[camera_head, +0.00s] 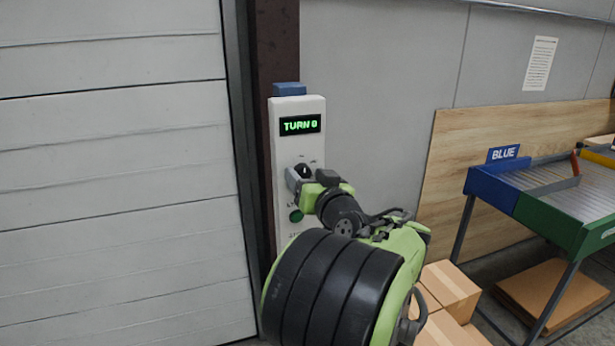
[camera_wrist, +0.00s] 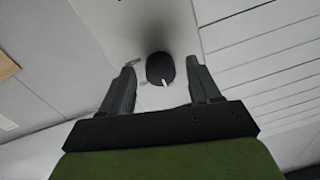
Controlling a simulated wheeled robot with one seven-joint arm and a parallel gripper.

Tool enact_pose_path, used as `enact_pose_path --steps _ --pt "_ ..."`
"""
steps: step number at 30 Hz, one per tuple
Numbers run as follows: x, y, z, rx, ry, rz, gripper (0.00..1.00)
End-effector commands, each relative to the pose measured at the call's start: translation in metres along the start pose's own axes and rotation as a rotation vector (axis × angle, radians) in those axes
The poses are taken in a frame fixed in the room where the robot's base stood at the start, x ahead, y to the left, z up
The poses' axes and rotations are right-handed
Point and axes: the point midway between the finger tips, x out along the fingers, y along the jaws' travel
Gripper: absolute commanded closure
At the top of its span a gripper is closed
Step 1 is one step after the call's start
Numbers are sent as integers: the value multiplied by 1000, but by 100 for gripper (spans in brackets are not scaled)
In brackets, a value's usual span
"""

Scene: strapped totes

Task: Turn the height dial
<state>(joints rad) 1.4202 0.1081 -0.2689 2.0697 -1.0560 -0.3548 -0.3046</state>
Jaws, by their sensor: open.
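The height dial (camera_head: 303,171) is a black round knob on a white control panel (camera_head: 284,152) fixed to the wall post. In the wrist view the dial (camera_wrist: 160,68) has a white pointer mark and sits between the two fingers. My gripper (camera_wrist: 160,82) is open, with one finger on each side of the dial and a gap showing on both sides. In the head view my gripper (camera_head: 306,178) is at the panel and partly hides the dial. I cannot tell whether the fingertips touch the panel.
A green button (camera_head: 296,215) is below the dial on the panel. A large shutter door (camera_head: 110,170) is to the left. Cardboard boxes (camera_head: 450,288) lie on the floor at right, near a roller table (camera_head: 560,195) with a blue label.

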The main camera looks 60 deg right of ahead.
Motion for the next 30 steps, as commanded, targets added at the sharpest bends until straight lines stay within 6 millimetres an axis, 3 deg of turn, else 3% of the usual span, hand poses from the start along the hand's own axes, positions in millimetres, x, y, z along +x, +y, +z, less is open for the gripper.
enact_pose_path --steps 2,13,23,30 --pt "0 0 0 0 0 0 38" --pt "0 0 0 0 -1 -1 94" --pt "0 -1 1 50 1 -3 94" --pt "0 -1 2 201 9 -6 94"
